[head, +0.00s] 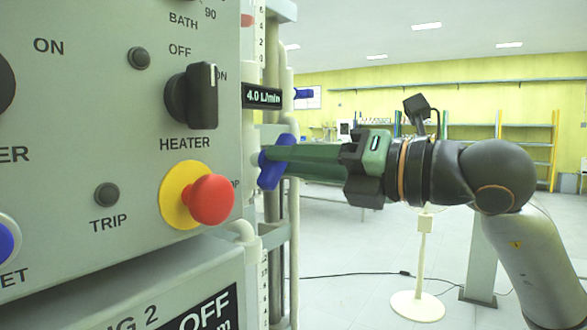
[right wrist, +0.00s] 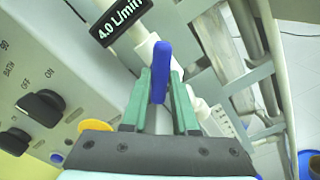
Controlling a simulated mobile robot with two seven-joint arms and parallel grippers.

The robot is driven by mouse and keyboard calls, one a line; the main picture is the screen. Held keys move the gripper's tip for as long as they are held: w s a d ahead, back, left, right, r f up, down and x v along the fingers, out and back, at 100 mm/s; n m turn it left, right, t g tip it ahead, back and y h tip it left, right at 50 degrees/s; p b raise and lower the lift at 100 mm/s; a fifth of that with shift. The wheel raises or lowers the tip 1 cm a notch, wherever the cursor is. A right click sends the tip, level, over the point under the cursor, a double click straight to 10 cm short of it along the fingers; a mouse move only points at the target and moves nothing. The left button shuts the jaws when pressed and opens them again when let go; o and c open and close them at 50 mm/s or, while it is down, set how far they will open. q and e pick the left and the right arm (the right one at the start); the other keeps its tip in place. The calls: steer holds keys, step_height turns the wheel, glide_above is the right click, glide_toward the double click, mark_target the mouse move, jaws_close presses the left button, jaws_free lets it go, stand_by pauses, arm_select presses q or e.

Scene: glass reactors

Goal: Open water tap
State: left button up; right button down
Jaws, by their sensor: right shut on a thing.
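The water tap has a blue handle (head: 272,166) on a white pipe beside the right edge of the control panel. The handle is tilted from vertical in the head view. My right gripper (head: 285,161) comes in from the right with its green fingers at the handle. In the right wrist view the blue handle (right wrist: 161,72) stands between the two green fingers (right wrist: 160,92), which are shut on it. A flow display (head: 262,96) just above the tap reads 4.0 L/min. My left gripper is not in view.
The grey control panel (head: 70,130) fills the left, with a red emergency button (head: 211,199) and a black heater knob (head: 192,96) projecting near the tap. Another blue handle (head: 304,93) sits higher behind. Open floor lies to the right.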

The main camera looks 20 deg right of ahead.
steer(key=shift+n+b, duration=0.4)
steer(key=shift+n, duration=3.2)
steer(key=c, duration=0.7)
jaws_free()
steer(key=b+v, duration=0.1)
steer(key=v, duration=1.1)
steer(key=shift+s+d+b, duration=0.2)
steer(key=shift+d+b, duration=0.05)
steer(key=shift+b, duration=0.15)
